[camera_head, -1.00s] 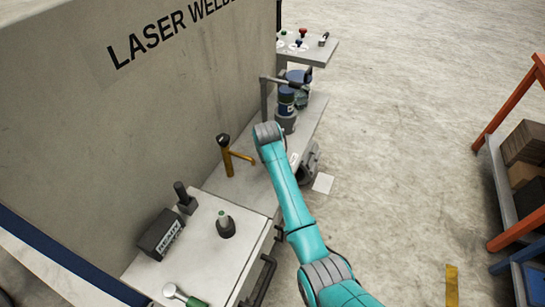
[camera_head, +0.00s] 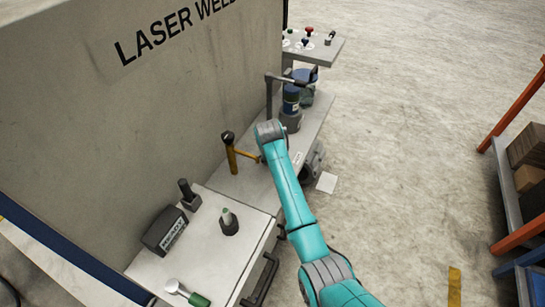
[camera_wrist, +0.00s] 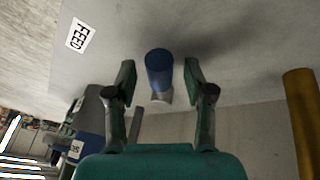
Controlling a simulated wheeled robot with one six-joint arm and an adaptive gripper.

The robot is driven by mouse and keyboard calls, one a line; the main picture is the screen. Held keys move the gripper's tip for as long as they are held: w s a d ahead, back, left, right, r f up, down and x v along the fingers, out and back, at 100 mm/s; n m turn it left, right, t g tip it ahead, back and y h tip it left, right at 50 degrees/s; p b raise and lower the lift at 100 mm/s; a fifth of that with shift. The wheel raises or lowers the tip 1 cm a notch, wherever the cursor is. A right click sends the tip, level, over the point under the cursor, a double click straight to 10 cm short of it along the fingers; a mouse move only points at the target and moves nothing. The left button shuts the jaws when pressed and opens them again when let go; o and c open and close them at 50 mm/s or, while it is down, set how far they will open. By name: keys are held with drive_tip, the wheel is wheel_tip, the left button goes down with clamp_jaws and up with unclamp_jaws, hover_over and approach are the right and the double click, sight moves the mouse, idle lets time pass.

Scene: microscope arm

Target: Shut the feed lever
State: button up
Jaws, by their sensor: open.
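In the wrist view a blue cylindrical handle (camera_wrist: 159,68) with a pale, short lower part lies between the fingertips of my gripper (camera_wrist: 160,82). It appears to be the feed lever's grip, as a white FEED label (camera_wrist: 78,35) is on the grey surface to its left. My gripper is open, one finger on each side of the handle, with visible gaps. Whether the handle is fully within finger reach I cannot tell. In the head view my arm hides the gripper and the lever.
A yellow post (camera_head: 231,158) with a side bar stands left of my arm; a yellow cylinder (camera_wrist: 300,115) shows at the wrist view's right. A bench with a READY box (camera_head: 165,230) is nearer. A blue-and-grey cylinder (camera_head: 291,105) stands beyond. Open floor lies right.

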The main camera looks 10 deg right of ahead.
drive_tip(key=shift+r, duration=0.1)
drive_tip(key=v, duration=1.2)
